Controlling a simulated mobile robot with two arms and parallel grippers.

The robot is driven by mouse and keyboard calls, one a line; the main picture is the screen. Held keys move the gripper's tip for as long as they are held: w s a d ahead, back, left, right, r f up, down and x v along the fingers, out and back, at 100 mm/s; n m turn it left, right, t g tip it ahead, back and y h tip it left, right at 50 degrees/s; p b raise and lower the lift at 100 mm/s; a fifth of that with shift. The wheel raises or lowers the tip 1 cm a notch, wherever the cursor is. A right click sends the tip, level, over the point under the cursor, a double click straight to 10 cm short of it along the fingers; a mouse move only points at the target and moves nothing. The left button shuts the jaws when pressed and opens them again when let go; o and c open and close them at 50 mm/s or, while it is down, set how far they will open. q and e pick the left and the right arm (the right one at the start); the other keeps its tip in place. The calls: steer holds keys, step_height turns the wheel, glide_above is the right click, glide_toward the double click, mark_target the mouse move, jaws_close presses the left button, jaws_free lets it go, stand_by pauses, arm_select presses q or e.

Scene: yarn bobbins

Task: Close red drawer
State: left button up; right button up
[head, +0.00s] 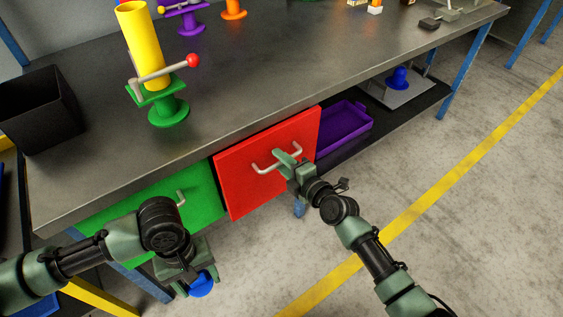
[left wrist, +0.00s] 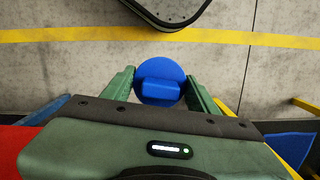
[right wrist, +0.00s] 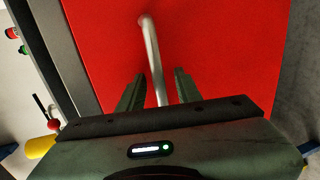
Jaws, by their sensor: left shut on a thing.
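The red drawer (head: 255,185) is under the workbench. Its front appears to sit a little forward of the green drawer front beside it; how far it is open I cannot tell. Its pale bar handle (head: 265,168) also shows in the right wrist view (right wrist: 151,45). My right gripper (head: 288,160) is at the handle, with its fingers (right wrist: 158,88) apart on either side of the bar and gaps visible. My left gripper (head: 193,290) is low in front of the green drawer, shut on a blue round object (left wrist: 161,78) with a block-like knob, also visible in the head view (head: 202,285).
The green drawer (head: 200,195) is left of the red one. A purple tray (head: 343,132) and a grey plate with a blue piece (head: 398,78) sit right of it on the lower shelf. Floor in front is clear.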

jaws_close()
stand_by(1.4)
